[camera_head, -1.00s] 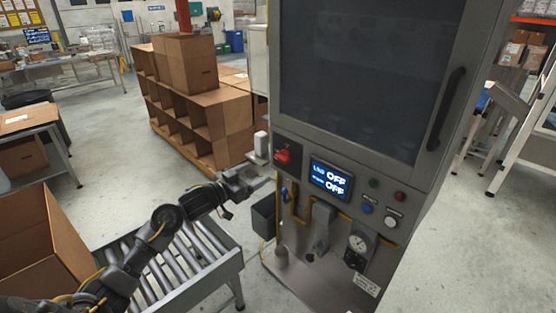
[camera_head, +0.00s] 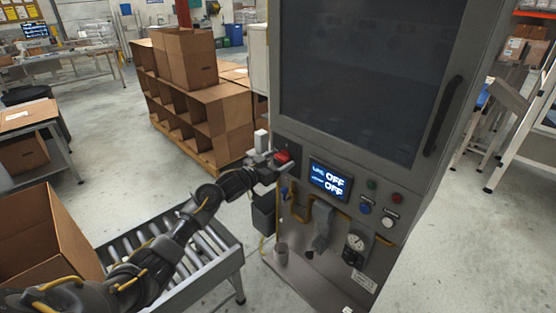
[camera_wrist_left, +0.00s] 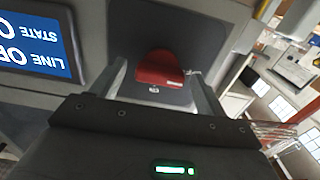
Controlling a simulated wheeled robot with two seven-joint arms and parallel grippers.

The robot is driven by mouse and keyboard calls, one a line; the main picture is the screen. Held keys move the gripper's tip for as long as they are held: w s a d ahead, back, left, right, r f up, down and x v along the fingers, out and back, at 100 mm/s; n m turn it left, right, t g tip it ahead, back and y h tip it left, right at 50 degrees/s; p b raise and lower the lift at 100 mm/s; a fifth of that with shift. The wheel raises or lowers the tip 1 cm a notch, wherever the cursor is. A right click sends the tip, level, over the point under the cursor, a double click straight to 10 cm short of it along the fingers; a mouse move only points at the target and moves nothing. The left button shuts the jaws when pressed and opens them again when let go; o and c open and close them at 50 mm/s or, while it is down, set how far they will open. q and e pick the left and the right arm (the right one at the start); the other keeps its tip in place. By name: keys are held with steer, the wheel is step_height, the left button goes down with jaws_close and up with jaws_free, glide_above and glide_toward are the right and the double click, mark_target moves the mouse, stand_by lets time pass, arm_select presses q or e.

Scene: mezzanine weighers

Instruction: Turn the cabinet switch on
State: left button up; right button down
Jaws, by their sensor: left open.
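The grey cabinet (camera_head: 372,60) stands at the centre right with a dark window. Its red switch (camera_head: 282,156) is on the lower left of the front panel, on a dark plate. My left gripper (camera_head: 272,163) is at the switch. In the left wrist view the red switch knob (camera_wrist_left: 160,69) shows between the two open fingers (camera_wrist_left: 160,88), one on each side; I cannot tell whether they touch it. The right gripper is not in view.
Below the display are several buttons (camera_head: 365,208), a gauge (camera_head: 355,242) and piping. A roller conveyor (camera_head: 215,262) and an open carton (camera_head: 40,235) lie at the lower left. Stacked cartons (camera_head: 190,100) stand behind.

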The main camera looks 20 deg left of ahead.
arm_select(q)
steer(key=shift+c, duration=0.2)
steer(key=c, duration=0.9)
steer(key=shift+c, duration=0.2)
steer(key=shift+f+m, duration=0.1)
steer(key=shift+m, duration=0.2)
steer(key=shift+m+b, duration=6.25)
steer(key=shift+m, duration=2.55)
steer(key=o, duration=1)
